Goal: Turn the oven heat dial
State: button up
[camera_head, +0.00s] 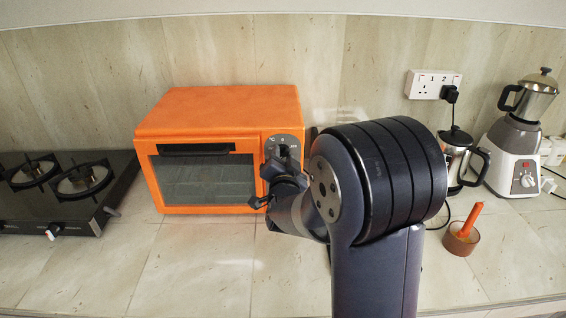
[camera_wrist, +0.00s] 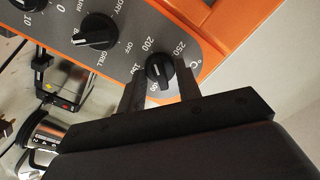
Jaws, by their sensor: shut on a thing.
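The orange oven (camera_head: 222,105) stands against the wall, its door facing me. Its heat dial (camera_wrist: 158,70) is a black knob on the grey panel, marked °C with a temperature scale. My gripper (camera_wrist: 160,85) has one finger on each side of this dial and is shut on it. Part of the scale is hidden by the fingers, and I cannot read the exact setting. In the head view, my gripper (camera_head: 283,165) is at the upper part of the oven's right-hand panel and hides most of the lower panel.
Another black dial (camera_wrist: 95,32) sits beside the heat dial, by a GRILL label. A black gas hob (camera_head: 65,185) is left of the oven. A French press (camera_head: 455,155), a blender (camera_head: 522,140) and a small cup (camera_head: 461,240) stand to the right. The front-left counter is clear.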

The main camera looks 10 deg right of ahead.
jog(key=n+b, duration=0.2)
jog(key=n, duration=0.1)
jog(key=shift+f+n, duration=0.1)
jog(key=shift+n, duration=0.3)
jog(key=n+b, duration=0.1)
jog(key=n, duration=0.2)
jog(key=shift+n, duration=0.3)
jog(key=n, duration=0.4)
jog(key=shift+n+p, duration=0.35)
jog(key=shift+n, duration=1.75)
jog(key=o, duration=1)
jog(key=shift+c, duration=0.2)
jog(key=s+a+b, duration=0.1)
jog(key=s+a, duration=0.1)
jog(key=s, duration=0.8)
jog(key=shift+s, duration=0.3)
